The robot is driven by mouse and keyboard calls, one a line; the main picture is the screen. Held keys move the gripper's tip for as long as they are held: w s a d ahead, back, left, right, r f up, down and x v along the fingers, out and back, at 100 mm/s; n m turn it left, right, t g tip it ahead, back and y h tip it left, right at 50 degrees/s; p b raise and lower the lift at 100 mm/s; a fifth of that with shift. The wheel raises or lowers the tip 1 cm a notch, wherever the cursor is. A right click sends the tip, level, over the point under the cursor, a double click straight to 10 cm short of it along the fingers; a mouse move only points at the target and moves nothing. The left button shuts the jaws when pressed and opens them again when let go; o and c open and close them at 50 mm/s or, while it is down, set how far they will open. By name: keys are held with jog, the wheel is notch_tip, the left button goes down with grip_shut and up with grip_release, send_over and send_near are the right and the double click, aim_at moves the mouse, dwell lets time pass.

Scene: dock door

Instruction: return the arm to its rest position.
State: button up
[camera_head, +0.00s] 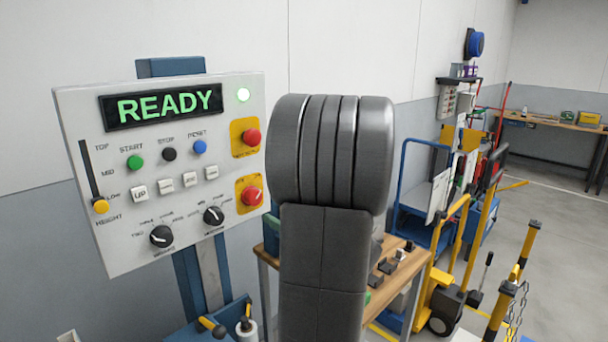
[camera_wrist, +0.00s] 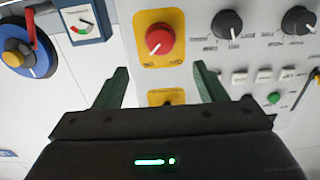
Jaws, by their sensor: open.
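My gripper (camera_wrist: 160,88) shows in the wrist view, with its two green fingers spread apart and nothing between them. It faces the control panel (camera_head: 85,235), which appears upside down in that view. A red mushroom button (camera_wrist: 159,40) on a yellow plate lies beyond the fingertips. A second yellow plate (camera_wrist: 154,96) shows between the fingers, partly hidden by the gripper body. In the head view my dark arm rises in the middle, right of the panel, and hides my gripper.
A wooden workbench (camera_head: 408,268) with small parts stands behind my arm. A blue cart (camera_head: 408,160), a yellow pallet-truck-like machine (camera_head: 440,290) and yellow posts (camera_head: 503,305) with chain stand to the right. Open floor (camera_head: 560,270) lies at far right.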

aim_at(256, 199)
jog(key=p+x, duration=0.2)
jog(key=x, duration=0.9)
